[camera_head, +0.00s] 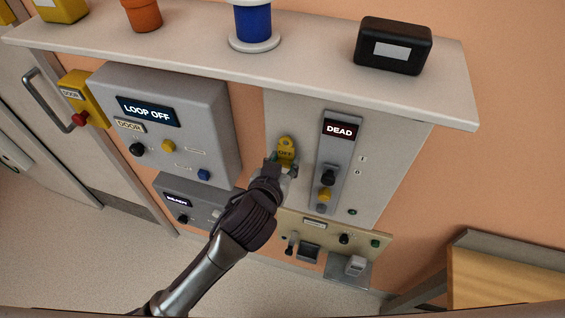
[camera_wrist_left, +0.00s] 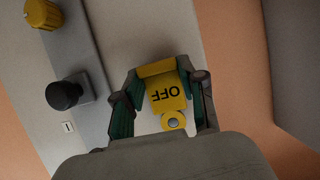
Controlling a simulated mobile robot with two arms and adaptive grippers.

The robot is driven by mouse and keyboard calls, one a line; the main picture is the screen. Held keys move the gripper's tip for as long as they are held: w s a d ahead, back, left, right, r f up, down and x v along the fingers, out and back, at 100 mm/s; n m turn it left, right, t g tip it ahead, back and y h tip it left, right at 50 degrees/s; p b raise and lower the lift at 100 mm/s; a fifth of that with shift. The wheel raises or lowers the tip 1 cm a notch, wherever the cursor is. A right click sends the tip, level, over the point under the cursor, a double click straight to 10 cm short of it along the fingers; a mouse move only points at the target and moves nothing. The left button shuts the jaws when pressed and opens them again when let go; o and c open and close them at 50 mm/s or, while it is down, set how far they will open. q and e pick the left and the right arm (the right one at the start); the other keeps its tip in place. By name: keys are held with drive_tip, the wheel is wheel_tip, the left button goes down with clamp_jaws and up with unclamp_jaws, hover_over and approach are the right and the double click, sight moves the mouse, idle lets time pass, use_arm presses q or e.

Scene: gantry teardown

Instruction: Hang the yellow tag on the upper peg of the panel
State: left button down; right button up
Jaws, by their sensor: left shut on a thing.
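The yellow tag (camera_head: 286,151), marked OFF and with a ring at one end, is in my left gripper (camera_head: 282,165). In the head view the ring points up. The tag (camera_wrist_left: 166,92) also shows between the two fingers of my left gripper (camera_wrist_left: 166,78) in the left wrist view. The grey panel (camera_head: 390,150) is behind the gripper, with a strip reading DEAD. The strip carries a black knob (camera_head: 328,177) and a yellow knob (camera_head: 324,194). I cannot make out the upper peg; the tag and gripper cover part of the panel. My right gripper is not in view.
A shelf (camera_head: 240,75) juts out above, bearing a black box (camera_head: 394,46), a blue spool (camera_head: 253,22) and an orange pot (camera_head: 143,14). A LOOP OFF box (camera_head: 205,115) stands left of the panel. A beige control board (camera_head: 285,222) is below, and a wooden table (camera_head: 510,272) at lower right.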

use_arm(q)
drive_tip(key=shift+w, duration=0.2)
drive_tip(key=c, duration=0.6)
unclamp_jaws()
drive_tip(key=shift+w+d, duration=0.1)
